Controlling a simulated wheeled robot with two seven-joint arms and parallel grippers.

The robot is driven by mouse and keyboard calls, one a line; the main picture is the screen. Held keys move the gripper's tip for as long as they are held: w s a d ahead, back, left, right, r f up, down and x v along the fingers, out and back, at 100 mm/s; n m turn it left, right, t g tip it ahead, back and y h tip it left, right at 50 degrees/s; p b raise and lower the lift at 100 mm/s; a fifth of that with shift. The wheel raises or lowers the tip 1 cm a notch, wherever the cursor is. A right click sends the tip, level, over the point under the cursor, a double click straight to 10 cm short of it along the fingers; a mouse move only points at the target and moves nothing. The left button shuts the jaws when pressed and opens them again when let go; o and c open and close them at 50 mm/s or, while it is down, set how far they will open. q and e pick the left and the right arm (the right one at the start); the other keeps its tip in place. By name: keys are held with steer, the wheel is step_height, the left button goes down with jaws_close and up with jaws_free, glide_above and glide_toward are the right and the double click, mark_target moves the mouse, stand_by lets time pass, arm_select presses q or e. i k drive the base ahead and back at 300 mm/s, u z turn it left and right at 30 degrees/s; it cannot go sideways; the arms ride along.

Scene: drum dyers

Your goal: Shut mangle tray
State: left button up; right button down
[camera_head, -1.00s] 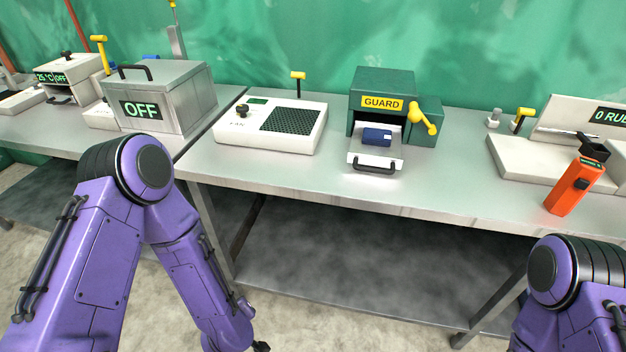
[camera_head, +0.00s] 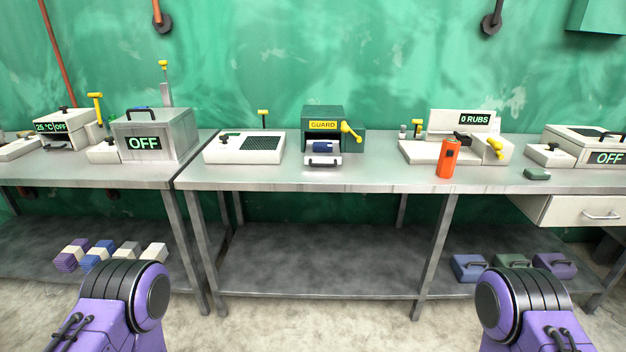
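The mangle (camera_head: 322,113) is a dark green box with a yellow GUARD label and a yellow crank on its right side. It stands on the middle table. Its white tray (camera_head: 323,161) sticks out at the front, pulled open, with a dark handle on its front face. A dark blue block (camera_head: 324,146) lies on the tray. Only the purple upper joints of my two arms show, low at the left and right. Neither gripper is in view, and both arms are well short of the table.
The metal table (camera_head: 290,182) is clear in front of the tray. A lower shelf (camera_head: 320,265) spans beneath.

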mark_target(314, 159)
steer(key=u, duration=0.75)
steer(key=i, duration=1.65)
steer(key=z, duration=0.25)
